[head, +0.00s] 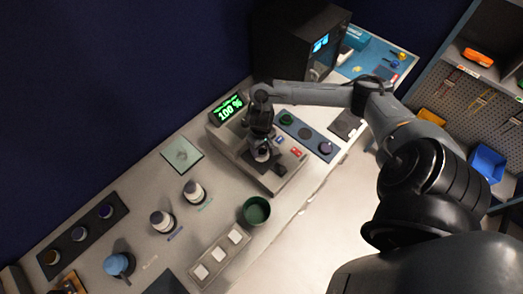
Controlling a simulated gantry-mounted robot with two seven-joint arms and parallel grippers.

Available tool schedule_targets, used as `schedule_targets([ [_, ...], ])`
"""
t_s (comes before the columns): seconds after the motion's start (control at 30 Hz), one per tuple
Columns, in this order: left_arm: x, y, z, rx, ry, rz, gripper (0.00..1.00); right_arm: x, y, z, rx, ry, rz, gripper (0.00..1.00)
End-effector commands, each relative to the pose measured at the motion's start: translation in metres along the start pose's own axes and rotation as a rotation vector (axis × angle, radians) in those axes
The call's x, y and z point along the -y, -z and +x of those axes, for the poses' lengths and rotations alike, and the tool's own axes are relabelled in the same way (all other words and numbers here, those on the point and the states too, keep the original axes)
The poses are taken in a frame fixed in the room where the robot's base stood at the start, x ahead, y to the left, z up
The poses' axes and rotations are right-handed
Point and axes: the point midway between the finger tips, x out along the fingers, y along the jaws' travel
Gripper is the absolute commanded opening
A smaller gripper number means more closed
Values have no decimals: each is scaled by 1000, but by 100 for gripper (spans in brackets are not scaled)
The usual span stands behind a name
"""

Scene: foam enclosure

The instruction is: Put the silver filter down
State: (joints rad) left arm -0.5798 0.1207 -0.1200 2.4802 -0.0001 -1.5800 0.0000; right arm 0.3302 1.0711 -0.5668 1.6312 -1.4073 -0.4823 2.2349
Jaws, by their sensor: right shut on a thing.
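My right gripper (262,142) points down over a grey machine (219,130) with a green display reading 100%. My left gripper is not in view.
A dark strip (308,136) with coloured round things lies right of the machine. A black cabinet (290,45) stands behind.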

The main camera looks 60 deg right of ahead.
Motion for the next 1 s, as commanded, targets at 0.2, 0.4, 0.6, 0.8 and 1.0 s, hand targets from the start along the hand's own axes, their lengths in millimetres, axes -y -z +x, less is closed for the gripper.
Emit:
schedule_targets([
  [0.2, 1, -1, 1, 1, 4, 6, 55, 0, -1, 25, 1, 0, 1, 28],
  [0.4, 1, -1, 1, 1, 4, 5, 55, 0, 0, 26, -1, 0, 0, 28],
  [0.6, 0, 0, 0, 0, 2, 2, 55, 0, 0, 29, 0, 1, 0, 28],
  [0.8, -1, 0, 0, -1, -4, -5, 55, 0, 0, 29, 0, 1, 0, 83],
  [1.0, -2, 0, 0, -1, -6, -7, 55, 0, 0, 29, 0, 1, 0, 83],
])
